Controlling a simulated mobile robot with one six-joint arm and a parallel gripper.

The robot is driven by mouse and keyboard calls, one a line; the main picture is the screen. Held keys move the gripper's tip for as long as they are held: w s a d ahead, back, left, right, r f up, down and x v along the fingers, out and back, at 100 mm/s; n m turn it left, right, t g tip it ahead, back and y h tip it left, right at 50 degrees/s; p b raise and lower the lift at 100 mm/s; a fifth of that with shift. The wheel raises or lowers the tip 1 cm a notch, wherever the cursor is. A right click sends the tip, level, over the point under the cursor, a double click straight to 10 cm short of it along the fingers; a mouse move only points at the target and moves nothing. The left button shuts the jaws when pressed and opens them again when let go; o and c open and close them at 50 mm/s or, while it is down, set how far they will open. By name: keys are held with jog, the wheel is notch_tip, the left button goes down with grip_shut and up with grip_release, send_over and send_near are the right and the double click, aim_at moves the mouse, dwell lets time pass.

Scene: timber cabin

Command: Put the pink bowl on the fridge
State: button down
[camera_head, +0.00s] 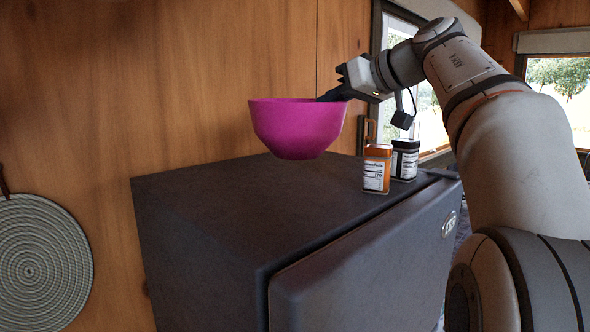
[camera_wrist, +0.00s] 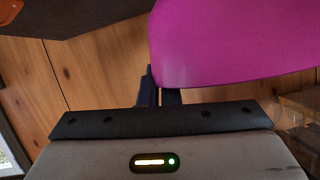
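The pink bowl (camera_head: 298,130) is upright and held in the air above the top of the dark grey fridge (camera_head: 215,200). My gripper (camera_head: 338,93) is shut on the bowl's rim at its right side. In the wrist view the bowl (camera_wrist: 235,45) fills the upper right, and the fingers (camera_wrist: 158,92) meet its edge. A gap seems to show between the bowl's base and the fridge top. The fridge's dark edge (camera_wrist: 75,15) also shows at the upper left of the wrist view.
An orange-labelled jar (camera_head: 376,170) and a dark-lidded jar (camera_head: 405,160) stand at the fridge top's right side, close to the bowl. The left and front of the top are clear. A wooden wall (camera_head: 160,80) is behind, with a round woven mat (camera_head: 40,262) at left.

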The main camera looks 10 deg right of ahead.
jog(key=shift+a+f+b, duration=0.1)
jog(key=shift+f+b, duration=0.7)
jog(key=shift+f, duration=4.25)
jog(key=c, duration=1.6)
grip_release()
jog(key=shift+c, duration=0.2)
jog(key=b+v, duration=0.1)
jog(key=v, duration=1.1)
